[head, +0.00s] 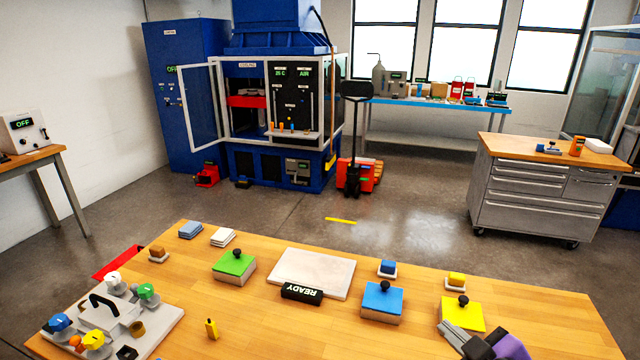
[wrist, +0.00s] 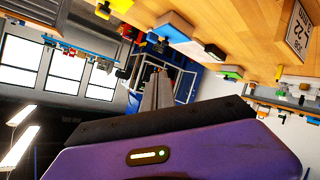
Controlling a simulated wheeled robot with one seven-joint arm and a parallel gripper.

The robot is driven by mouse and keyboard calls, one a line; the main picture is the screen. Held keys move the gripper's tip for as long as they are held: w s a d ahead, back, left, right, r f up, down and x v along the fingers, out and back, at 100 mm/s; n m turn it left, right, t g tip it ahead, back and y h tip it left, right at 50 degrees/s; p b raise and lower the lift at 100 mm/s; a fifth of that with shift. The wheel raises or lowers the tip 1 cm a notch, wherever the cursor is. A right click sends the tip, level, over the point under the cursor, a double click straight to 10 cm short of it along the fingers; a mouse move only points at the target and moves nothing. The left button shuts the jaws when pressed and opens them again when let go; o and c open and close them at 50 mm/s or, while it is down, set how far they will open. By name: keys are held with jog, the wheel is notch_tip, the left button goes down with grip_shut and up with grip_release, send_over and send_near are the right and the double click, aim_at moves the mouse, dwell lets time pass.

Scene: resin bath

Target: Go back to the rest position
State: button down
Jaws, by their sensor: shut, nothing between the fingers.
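My gripper (head: 453,333) is at the lower right of the head view, over the near right part of the wooden table (head: 560,310). Its grey fingers are together and empty. It is close in front of a yellow-topped block with a black knob (head: 462,312); I cannot tell whether they touch. In the wrist view, which is tilted strongly, the fingers (wrist: 158,90) stick out beyond my purple gripper body, with the table at the top of the picture.
A blue-topped block (head: 382,302), a green-topped block (head: 234,265), a white slab (head: 312,272) and a READY sign (head: 302,293) are on the table. A grey panel with coloured knobs (head: 150,318) is at left. A drawer cart (head: 540,195) stands beyond, with open floor between.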

jog(key=s+a+f+m+b, duration=0.1)
jog(key=s+f+m, duration=0.1)
jog(key=s, duration=1)
jog(key=s+a+f+m+t+h, duration=0.1)
jog(key=s+f+m, duration=0.1)
jog(key=s, duration=1.1)
jog(key=s+a+f+m+b, duration=0.1)
jog(key=s+m, duration=0.3)
jog(key=s, duration=0.8)
jog(key=shift+s+a+f+t+h+b, duration=0.3)
jog(key=shift+s+a+f+t+h, duration=0.1)
jog(key=shift+a+f, duration=0.05)
dwell(0.5)
